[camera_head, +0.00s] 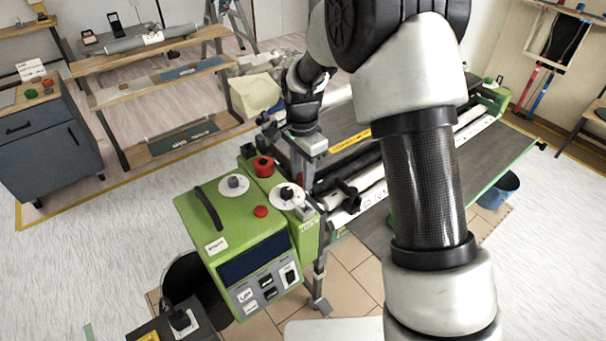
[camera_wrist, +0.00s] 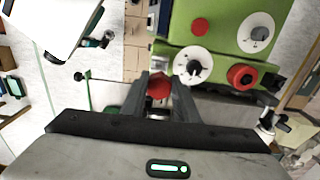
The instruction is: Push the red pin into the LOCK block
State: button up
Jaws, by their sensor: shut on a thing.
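The red pin's round head (camera_wrist: 159,84) shows in the wrist view between the two grey fingers. My gripper (camera_wrist: 160,93) is shut on it. In the head view my gripper (camera_head: 304,186) points down at the right side of the green machine (camera_head: 240,243), close beside a white dial. The fingers and my wrist hide most of the pin there. I cannot read a LOCK label in either view. The block under the pin is mostly hidden by the fingers, so I cannot tell how deep the pin sits.
The green machine carries a red knob (camera_head: 263,166), a red button (camera_head: 261,211) and a white dial (camera_head: 286,195) near my gripper. Dark rollers (camera_head: 352,188) and a long table (camera_head: 480,160) lie to the right. A blue bucket (camera_head: 499,190) stands beyond.

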jog(key=shift+f+b, duration=1.85)
jog(key=shift+f, duration=1.05)
jog(key=shift+f+b, duration=1.7)
jog(key=shift+f, duration=0.5)
jog(key=o, duration=1.1)
jog(key=shift+r, duration=0.1)
notch_tip(320, 180, up, 17)
jog(key=shift+r, duration=0.2)
